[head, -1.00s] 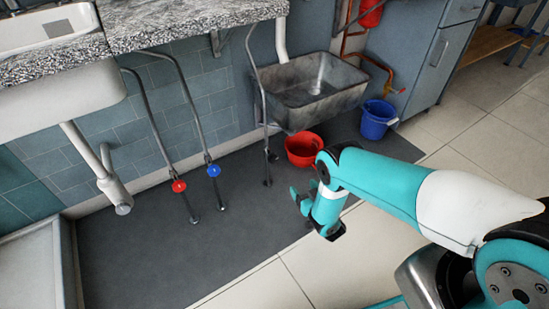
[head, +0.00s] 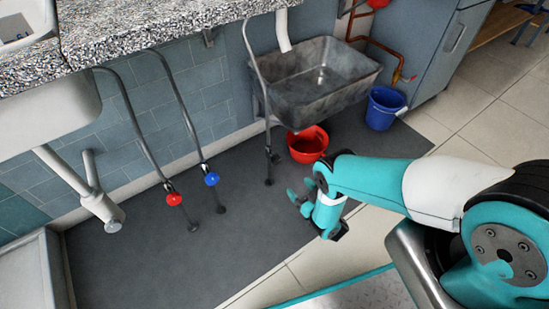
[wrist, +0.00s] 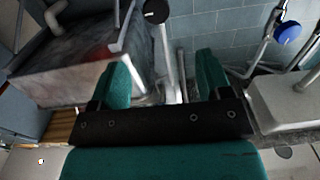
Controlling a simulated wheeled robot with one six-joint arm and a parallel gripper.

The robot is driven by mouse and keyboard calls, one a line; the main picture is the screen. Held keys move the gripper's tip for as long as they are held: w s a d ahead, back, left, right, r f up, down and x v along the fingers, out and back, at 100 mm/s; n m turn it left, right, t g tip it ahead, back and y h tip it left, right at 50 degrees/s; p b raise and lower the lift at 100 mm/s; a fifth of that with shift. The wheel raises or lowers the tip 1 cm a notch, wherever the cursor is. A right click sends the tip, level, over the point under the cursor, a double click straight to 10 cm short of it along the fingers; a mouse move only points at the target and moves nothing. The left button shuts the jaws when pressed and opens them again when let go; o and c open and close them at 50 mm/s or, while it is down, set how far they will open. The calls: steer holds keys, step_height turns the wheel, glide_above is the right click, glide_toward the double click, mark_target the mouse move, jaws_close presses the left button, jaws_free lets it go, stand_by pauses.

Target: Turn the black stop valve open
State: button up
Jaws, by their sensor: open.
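The black stop valve (head: 272,156) is a small dark knob low on the thin grey pipe beneath the left side of the stone sink. In the wrist view its round black knob (wrist: 156,11) shows at the top, on a grey pipe that runs down between my fingers' directions. My gripper (head: 296,198) is in front of the valve and to its right, apart from it. In the wrist view my gripper (wrist: 164,78) has its two teal fingers spread, with nothing held between them. I cannot tell the handle's turn position.
A red-knobbed valve (head: 174,199) and a blue-knobbed valve (head: 211,179) stand on pipes to the left. A red bucket (head: 308,145) is close behind my gripper, under the stone sink (head: 325,95). A blue bucket (head: 384,108) is farther right. The dark mat (head: 130,265) is clear in front.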

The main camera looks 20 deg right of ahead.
mark_target(278, 161)
steer(key=b+x, duration=0.6)
steer(key=f+b+x, duration=0.1)
steer(key=b+x, duration=0.2)
steer(key=x, duration=0.1)
steer(key=shift+w+d, duration=0.2)
steer(key=b+x, duration=0.2)
steer(key=b, duration=0.2)
steer(key=shift+w, duration=0.1)
steer(key=b+x, duration=0.1)
steer(key=b, duration=0.4)
steer(key=shift+w+a, duration=0.15)
steer(key=shift+w, duration=0.2)
steer(key=b, duration=0.2)
steer(key=shift+w+a+r+b, duration=0.15)
steer(key=shift+w+r+b, duration=0.05)
steer(key=shift+w+b, duration=0.15)
steer(key=shift+r, duration=0.1)
steer(key=shift+w+r+b, duration=0.1)
steer(key=shift+b, duration=0.25)
steer(key=shift+c, duration=0.4)
steer(key=c, duration=0.8)
